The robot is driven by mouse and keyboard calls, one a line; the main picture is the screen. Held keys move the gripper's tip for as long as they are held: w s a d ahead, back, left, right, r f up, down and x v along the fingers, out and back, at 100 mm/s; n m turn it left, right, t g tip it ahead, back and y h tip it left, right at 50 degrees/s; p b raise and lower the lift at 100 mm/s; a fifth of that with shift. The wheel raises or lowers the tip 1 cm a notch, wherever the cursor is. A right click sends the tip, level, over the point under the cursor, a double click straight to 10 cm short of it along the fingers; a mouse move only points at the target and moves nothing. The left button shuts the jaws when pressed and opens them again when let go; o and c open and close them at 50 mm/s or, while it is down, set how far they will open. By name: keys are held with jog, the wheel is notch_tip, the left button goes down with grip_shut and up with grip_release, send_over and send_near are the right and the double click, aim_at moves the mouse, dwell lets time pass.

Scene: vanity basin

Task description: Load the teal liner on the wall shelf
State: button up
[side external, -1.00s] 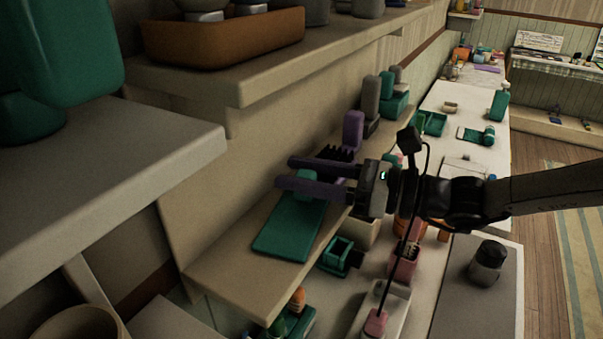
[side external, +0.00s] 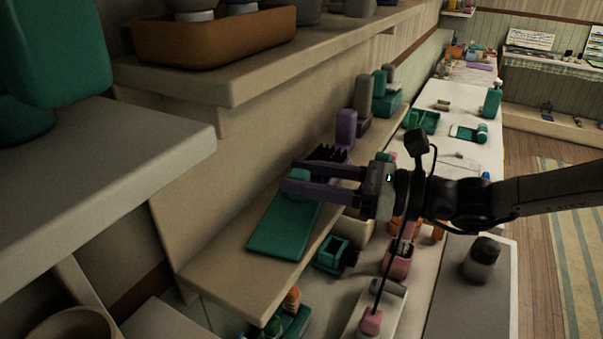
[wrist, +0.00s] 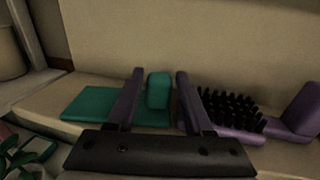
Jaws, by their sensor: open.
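The teal liner (side external: 283,232) is a flat sheet lying on the wall shelf (side external: 222,283). A small rounded teal block (side external: 299,180) stands at its far end; in the wrist view the block (wrist: 159,90) is at the right end of the liner (wrist: 92,103). My gripper (side external: 289,179) has its two purple-grey fingers apart over that end. In the wrist view the block shows between the fingers of my gripper (wrist: 160,72), with a gap on each side. The fingers partly hide the block in the side view.
A purple brush with black bristles (wrist: 232,108) lies just right of the fingers, and a purple block (side external: 346,128) stands beyond it. A higher shelf with a brown tray (side external: 212,38) overhangs on the left. The counter below holds a teal box (side external: 333,252) and pink cup (side external: 397,262).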

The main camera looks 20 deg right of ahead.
jog(key=shift+s+a+v, duration=0.1)
jog(key=shift+s+v, duration=0.05)
jog(key=shift+v, duration=0.7)
jog(key=shift+s+a+v, duration=0.1)
jog(key=shift+s+v, duration=0.05)
jog(key=shift+v, duration=0.75)
jog(key=shift+s+a+v, duration=0.1)
jog(key=shift+s+v, duration=0.05)
jog(key=shift+v, duration=0.7)
jog(key=o, duration=0.6)
jog(key=shift+c, duration=0.2)
jog(key=v, duration=1.3)
jog(key=shift+s+d, duration=0.15)
jog(key=shift+d, duration=0.25)
